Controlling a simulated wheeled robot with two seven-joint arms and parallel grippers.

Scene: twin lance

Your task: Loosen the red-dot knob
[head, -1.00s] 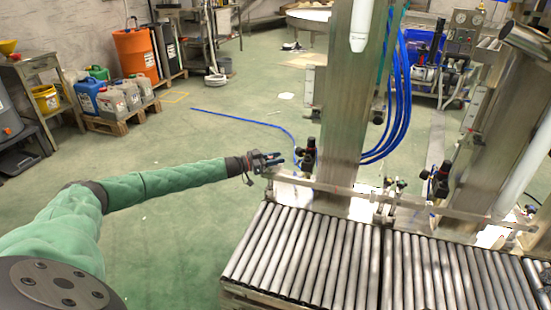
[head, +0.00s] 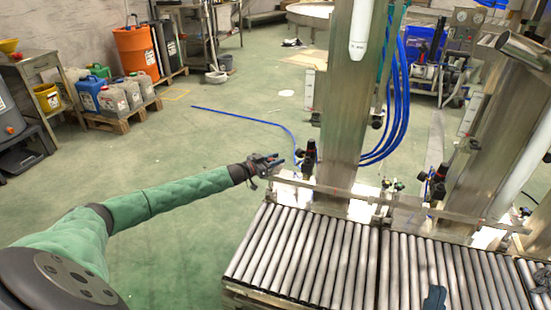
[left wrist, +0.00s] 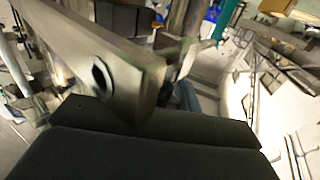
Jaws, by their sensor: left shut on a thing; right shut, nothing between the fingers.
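My left gripper (head: 274,161) is shut at the left end of the metal guide rail (head: 345,190), beside a black clamp post (head: 308,157). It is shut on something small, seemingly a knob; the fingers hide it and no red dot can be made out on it. In the left wrist view, my dark gripper body (left wrist: 140,150) fills the bottom and the metal bar (left wrist: 125,75) with a dark round hole crosses close in front. A second black clamp (head: 438,182) stands further right along the rail. My right gripper (head: 433,298) seems to show at the bottom edge over the rollers, shut and empty.
The roller conveyor (head: 300,250) lies in front of the rail. A steel column (head: 345,95) with blue hoses (head: 401,95) rises behind it. The green floor (head: 190,235) left of the conveyor is clear around my arm.

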